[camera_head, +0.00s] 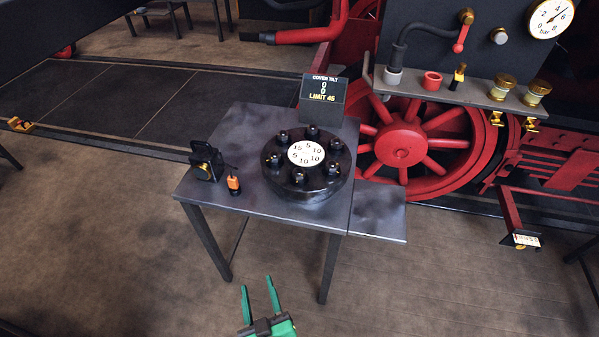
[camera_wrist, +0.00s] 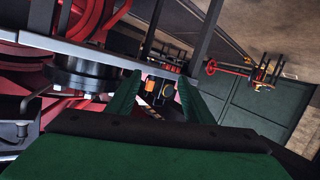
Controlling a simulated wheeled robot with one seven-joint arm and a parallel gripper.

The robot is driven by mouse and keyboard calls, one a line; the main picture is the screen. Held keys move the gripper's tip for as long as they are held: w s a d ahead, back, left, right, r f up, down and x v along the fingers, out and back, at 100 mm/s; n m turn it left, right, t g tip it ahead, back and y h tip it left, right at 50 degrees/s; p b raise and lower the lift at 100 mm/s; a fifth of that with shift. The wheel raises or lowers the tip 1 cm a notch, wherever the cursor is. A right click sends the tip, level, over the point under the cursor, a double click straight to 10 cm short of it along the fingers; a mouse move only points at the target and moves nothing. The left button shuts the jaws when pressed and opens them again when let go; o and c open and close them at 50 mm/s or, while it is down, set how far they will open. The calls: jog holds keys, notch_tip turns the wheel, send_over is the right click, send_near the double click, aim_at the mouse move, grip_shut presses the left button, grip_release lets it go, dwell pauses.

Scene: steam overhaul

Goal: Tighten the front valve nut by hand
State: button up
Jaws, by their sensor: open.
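Two brass-topped valve fittings stand at the right end of the grey shelf (camera_head: 470,90): the rear one (camera_head: 503,87) and the front one (camera_head: 537,93). I cannot tell for certain which carries the front valve nut. More brass shows below the shelf edge (camera_head: 530,124). My gripper (camera_head: 256,286) has green fingers, is open and empty, and is over the floor in front of the table, well apart from the fittings. In the wrist view its fingers (camera_wrist: 158,82) stand apart with nothing held between them.
The metal table (camera_head: 245,210) carries a black round cover (camera_head: 310,190) with several nuts, a small orange-and-black item (camera_head: 234,184) and a black device (camera_head: 205,160). A sign (camera_head: 323,93) stands behind. The red wheel (camera_head: 415,145) is below the shelf. Floor left is mostly clear.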

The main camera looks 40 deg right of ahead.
jog(key=w+d+r+m+g+h, duration=0.1)
jog(key=w+d+r+m+h, duration=0.3)
jog(key=w+d, duration=0.4)
jog(key=m+g+h, duration=0.4)
jog(key=m+h, duration=0.2)
send_near(296, 178)
jog(key=d, duration=0.1)
jog(key=x, duration=1.1)
jog(key=shift+w+r, duration=0.15)
jog(key=shift+w, duration=0.15)
jog(key=c, duration=1)
